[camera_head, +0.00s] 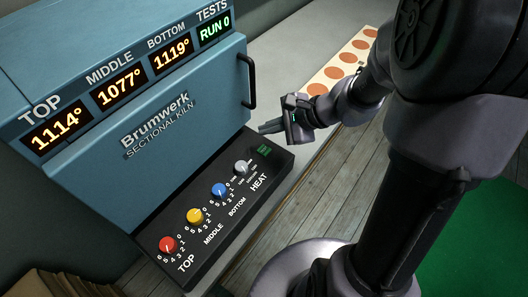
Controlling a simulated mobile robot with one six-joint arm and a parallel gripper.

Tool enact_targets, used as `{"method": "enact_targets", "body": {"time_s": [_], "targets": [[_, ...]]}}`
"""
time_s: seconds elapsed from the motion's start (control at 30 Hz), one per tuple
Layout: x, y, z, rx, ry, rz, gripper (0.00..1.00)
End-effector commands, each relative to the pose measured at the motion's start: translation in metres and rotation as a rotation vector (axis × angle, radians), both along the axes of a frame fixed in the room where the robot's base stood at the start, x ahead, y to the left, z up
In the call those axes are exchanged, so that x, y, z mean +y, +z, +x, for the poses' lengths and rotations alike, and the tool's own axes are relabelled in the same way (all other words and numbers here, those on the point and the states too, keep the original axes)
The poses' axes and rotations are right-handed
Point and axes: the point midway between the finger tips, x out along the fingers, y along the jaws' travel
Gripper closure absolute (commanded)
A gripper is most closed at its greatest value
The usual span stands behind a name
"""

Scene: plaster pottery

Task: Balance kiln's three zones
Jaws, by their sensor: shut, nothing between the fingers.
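The blue sectional kiln (150,130) stands at the left with its door closed. Its displays read top 1114° (57,131), middle 1077° (122,85) and bottom 1119° (172,54). On the black control panel (215,232) are a red top knob (167,244), a yellow middle knob (194,215), a blue bottom knob (219,189) and a grey heat knob (241,167). Their exact settings are too small to read. My gripper (262,129) is shut and empty, above the panel's far end, apart from the knobs.
A black door handle (250,80) sticks out of the kiln close to my gripper. A pale board with orange discs (333,73) lies on the grey bench (290,62) behind. Brown stacked items (50,284) are at lower left. A green floor area (470,245) is at right.

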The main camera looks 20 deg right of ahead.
Motion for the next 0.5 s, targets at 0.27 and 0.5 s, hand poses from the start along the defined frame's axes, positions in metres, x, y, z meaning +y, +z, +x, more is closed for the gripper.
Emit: {"method": "enact_targets", "body": {"time_s": [0.27, 0.5], "targets": [[0.0, -0.048, 0.0, 0.0, 0.0, 0.0, 1.0], [0.0, -0.055, 0.0, 0.0, 0.0, 0.0, 1.0]]}}
